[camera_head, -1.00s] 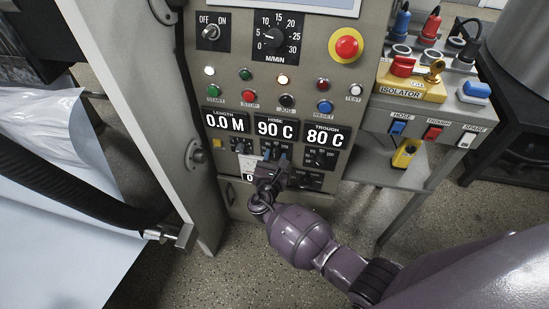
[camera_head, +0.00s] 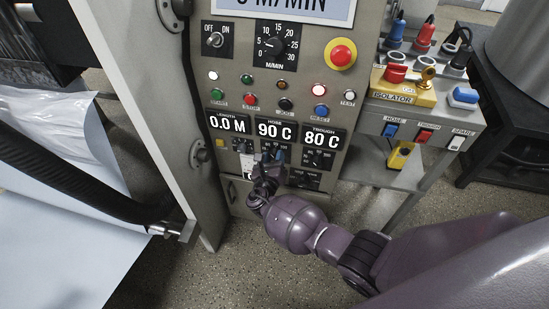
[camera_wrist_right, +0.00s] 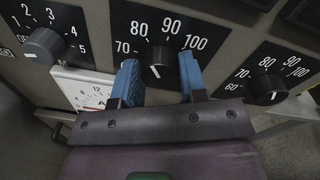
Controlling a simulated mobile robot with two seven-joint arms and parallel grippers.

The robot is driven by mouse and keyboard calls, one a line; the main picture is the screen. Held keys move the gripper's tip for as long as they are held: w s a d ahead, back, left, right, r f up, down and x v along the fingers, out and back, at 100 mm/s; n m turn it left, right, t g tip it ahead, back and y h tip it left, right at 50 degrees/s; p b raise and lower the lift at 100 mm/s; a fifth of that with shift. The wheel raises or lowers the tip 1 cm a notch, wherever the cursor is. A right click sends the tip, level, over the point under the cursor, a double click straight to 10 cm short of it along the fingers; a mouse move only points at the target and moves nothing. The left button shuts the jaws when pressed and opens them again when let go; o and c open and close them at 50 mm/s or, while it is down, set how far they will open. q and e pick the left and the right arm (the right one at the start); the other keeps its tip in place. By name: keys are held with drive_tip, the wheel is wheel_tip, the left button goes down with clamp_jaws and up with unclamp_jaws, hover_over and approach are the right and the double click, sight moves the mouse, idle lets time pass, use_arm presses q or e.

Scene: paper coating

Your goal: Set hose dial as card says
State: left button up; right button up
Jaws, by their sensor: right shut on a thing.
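The hose dial (camera_wrist_right: 160,60) is a black knob with a white line on a scale showing 70 to 100. My right gripper (camera_wrist_right: 159,80) has its blue fingertips shut on either side of this dial. In the head view, my right gripper (camera_head: 270,160) is at the dial row under the hose display (camera_head: 275,130), which reads 90 C. My left gripper is out of view.
The trough dial (camera_wrist_right: 268,88) is just right of my fingers, and another dial (camera_wrist_right: 45,43) is at the left. Buttons and lamps sit above, with a red emergency button (camera_head: 341,55). An isolator box (camera_head: 405,92) stands right; a black hose (camera_head: 75,175) runs left.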

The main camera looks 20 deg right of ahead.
drive_tip(key=shift+n, duration=0.5)
drive_tip(key=o, duration=0.9)
drive_tip(key=shift+s+a+r+p, duration=0.15)
drive_tip(key=shift+s+a+p, duration=0.2)
drive_tip(key=shift+s, duration=0.15)
drive_tip(key=p+v, duration=0.1)
drive_tip(key=v, duration=0.8)
drive_tip(key=shift+s+a+p, duration=0.15)
drive_tip(key=shift+s+p, duration=0.15)
drive_tip(key=shift+p, duration=0.1)
